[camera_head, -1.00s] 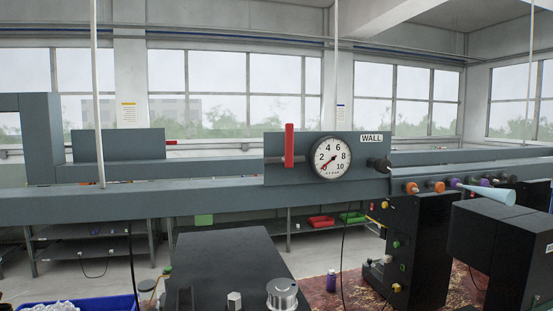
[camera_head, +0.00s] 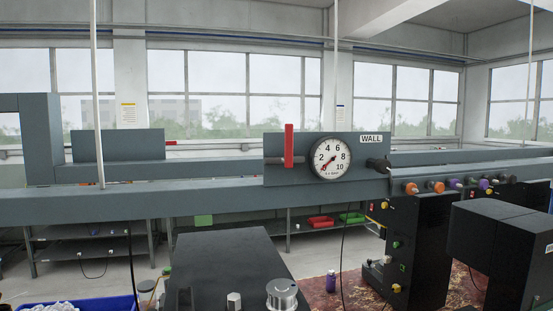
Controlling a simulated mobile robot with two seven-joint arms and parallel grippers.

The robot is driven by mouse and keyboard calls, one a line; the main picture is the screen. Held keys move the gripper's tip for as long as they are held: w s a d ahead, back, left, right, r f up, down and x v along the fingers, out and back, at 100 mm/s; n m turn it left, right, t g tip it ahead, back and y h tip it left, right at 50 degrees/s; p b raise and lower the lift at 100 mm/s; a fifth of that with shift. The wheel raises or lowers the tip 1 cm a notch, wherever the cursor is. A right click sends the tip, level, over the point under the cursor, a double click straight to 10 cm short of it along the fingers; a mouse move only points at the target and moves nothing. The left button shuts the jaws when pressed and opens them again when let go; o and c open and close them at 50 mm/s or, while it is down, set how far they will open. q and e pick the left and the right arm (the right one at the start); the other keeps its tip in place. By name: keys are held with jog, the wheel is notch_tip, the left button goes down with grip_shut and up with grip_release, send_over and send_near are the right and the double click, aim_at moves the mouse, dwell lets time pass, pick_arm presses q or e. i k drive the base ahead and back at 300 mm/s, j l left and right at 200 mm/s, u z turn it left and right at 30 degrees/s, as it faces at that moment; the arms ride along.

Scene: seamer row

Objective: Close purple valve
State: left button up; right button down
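Two small purple-coloured parts sit in the row of small valves or knobs along the rail at the right: one purple valve (camera_head: 454,184) right of the orange knobs, and another purple valve (camera_head: 485,184) further right. They are small, and I cannot tell their handle positions. A red lever (camera_head: 288,145) stands upright on the grey panel left of a round white gauge (camera_head: 331,158), whose red needle points to the lower left. Neither of my grippers is in view.
Orange knobs (camera_head: 411,188) share the rail with the purple parts. A black box-shaped housing (camera_head: 500,245) stands in front at the right. A dark machine top (camera_head: 225,262) fills the lower middle. A purple bottle (camera_head: 331,283) stands near the bottom. A blue bin (camera_head: 85,305) is at bottom left.

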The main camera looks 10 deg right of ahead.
aim_at(483, 184)
jog(key=z, duration=1.6)
